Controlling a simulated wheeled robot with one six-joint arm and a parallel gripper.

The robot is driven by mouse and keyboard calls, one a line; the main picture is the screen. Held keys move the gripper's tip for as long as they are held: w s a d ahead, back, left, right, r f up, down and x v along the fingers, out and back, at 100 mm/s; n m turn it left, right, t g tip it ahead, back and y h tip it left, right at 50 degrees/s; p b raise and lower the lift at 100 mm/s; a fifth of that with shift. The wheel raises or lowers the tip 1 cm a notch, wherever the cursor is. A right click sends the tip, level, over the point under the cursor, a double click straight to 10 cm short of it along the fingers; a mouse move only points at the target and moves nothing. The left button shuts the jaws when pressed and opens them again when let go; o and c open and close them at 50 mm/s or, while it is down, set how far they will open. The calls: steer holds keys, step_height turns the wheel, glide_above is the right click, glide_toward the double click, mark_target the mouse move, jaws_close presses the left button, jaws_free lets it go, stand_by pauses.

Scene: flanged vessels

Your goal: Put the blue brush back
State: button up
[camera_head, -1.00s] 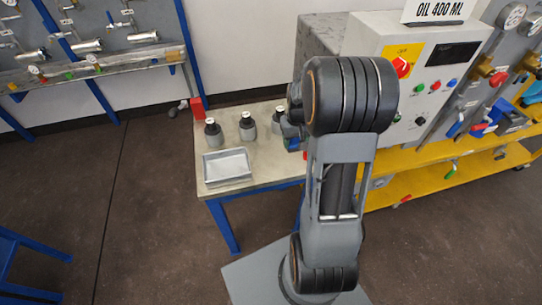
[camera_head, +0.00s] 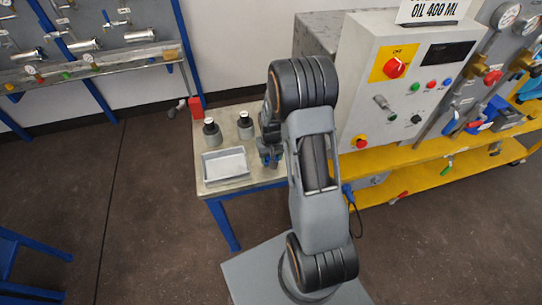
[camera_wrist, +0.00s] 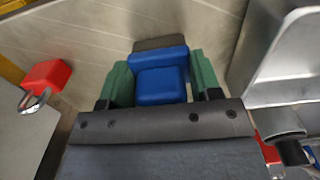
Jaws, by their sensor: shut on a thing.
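My gripper (camera_wrist: 162,82) is shut on the blue brush (camera_wrist: 160,86); its green fingers sit on either side of the blue part. A dark grey strip shows at the brush's far end. In the head view my gripper (camera_head: 270,157) hangs over the right part of the small table (camera_head: 205,189), to the right of the grey tray (camera_head: 226,165). The brush is mostly hidden there. I cannot tell whether the brush touches the tabletop.
A grey control panel (camera_head: 402,85) and yellow bench (camera_head: 410,162) lie to the right. A red thing (camera_wrist: 47,75) with a metal loop shows in the wrist view.

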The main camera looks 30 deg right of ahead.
steer(key=shift+f, duration=0.15)
steer(key=shift+f, duration=0.15)
steer(key=o, duration=0.8)
step_height(320, 180, up, 12)
steer(key=shift+f+b, duration=0.1)
steer(key=shift+b, duration=0.25)
steer(key=shift+s+a+r+n+t, duration=0.4)
steer(key=shift+s+a+r+t, duration=0.3)
steer(key=shift+s+a+r, duration=1.3)
steer(key=shift+s+a+r+n+t, duration=0.4)
steer(key=shift+s+a+r+t, duration=0.5)
steer(key=shift+s+r, duration=1.85)
steer(key=shift+s+a+r+n+t, duration=0.45)
steer(key=shift+s+a+r, duration=1.25)
steer(key=shift+s, duration=1.45)
